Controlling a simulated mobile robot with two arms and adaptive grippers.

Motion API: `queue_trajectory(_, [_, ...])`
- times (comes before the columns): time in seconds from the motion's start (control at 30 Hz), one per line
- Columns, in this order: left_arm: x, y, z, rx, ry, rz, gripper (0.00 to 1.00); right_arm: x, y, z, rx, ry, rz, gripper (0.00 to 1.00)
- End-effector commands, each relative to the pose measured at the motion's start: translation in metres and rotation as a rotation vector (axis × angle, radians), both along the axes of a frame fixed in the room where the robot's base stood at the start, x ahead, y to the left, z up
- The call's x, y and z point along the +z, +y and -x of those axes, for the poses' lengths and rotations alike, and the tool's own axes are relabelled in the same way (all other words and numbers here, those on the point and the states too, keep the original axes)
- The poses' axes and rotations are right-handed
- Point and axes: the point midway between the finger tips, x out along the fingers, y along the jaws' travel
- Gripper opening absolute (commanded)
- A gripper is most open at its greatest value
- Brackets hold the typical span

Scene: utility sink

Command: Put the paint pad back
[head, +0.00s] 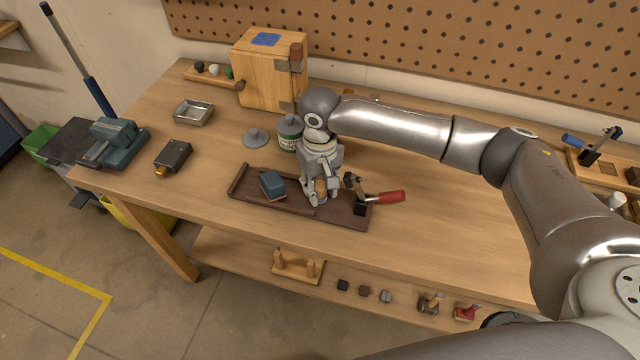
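A blue block-shaped pad (272,184), which looks like the paint pad, lies on the left part of a dark wooden tray (245,192) on the bench. My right gripper (320,200) points down over the middle of the tray, to the right of the pad and apart from it. A small tan wooden piece (321,187) shows between its fingers. I cannot tell whether the fingers press on it. My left gripper is not in view.
A red-handled clamp (388,197) sits at the tray's right end, close to my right gripper. A green-labelled jar (290,134) and grey lid (255,138) stand behind. A wooden cabinet (262,78) is at the back.

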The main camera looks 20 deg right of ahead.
Motion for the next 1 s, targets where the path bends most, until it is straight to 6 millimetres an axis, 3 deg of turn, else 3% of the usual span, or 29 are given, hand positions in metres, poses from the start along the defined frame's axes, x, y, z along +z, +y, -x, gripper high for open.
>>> queue_trajectory(0.1, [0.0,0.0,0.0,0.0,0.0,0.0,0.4,0.0,0.0,0.0,0.0,0.0,0.0,0.49])
queue_trajectory(0.47, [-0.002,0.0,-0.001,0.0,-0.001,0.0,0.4,0.002,0.0,-0.001,-0.001,-0.002,0.001,0.49])
queue_trajectory(0.67, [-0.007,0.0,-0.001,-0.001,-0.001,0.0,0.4,0.032,0.0,-0.001,-0.001,-0.005,-0.002,0.49])
queue_trajectory(1.0, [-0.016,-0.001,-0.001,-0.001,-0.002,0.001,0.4,0.102,0.0,-0.001,-0.001,-0.004,-0.001,0.49])
